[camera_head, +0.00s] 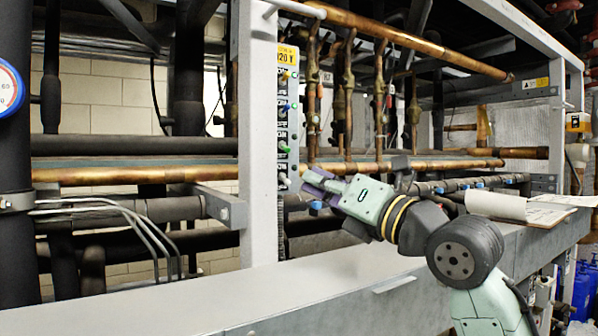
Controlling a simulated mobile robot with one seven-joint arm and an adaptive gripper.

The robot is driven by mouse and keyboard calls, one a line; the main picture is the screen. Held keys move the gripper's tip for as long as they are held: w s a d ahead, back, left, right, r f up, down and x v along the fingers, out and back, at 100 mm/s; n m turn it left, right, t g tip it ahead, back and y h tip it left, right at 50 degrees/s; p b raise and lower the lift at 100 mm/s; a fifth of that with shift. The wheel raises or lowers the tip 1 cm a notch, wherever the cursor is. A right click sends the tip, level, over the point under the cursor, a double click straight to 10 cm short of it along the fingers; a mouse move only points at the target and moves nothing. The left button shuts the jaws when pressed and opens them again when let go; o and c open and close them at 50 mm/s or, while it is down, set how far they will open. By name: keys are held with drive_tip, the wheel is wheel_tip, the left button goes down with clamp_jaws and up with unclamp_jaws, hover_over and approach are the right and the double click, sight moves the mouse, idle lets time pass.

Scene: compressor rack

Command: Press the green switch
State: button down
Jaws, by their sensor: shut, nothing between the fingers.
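The green switch (284,148) is a small knob on a narrow dark control strip on the grey upright post. It is third from the top in a column of small switches. My gripper (308,181) is shut and empty, with purple-grey fingers pointing left toward the strip. Its fingertips are to the right of and lower than the green switch, close to the height of the white switch (284,179). I cannot tell whether the fingertips touch anything. The green switch is not covered by the gripper.
A blue switch (285,107) and a yellowish switch (286,75) sit above the green one. Copper pipes (348,95) run behind and right of the post. A grey ledge (230,295) lies below. An open booklet (497,206) rests on the ledge at right.

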sight(286, 149)
drive_tip(key=p+x, duration=0.3)
drive_tip(key=x, duration=0.5)
drive_tip(key=shift+a+r, duration=0.1)
drive_tip(key=shift+r, duration=0.15)
drive_tip(key=shift+w+a+p, duration=0.25)
drive_tip(key=shift+w+p, duration=0.05)
drive_tip(key=shift+w, duration=0.1)
drive_tip(key=shift+s, duration=0.15)
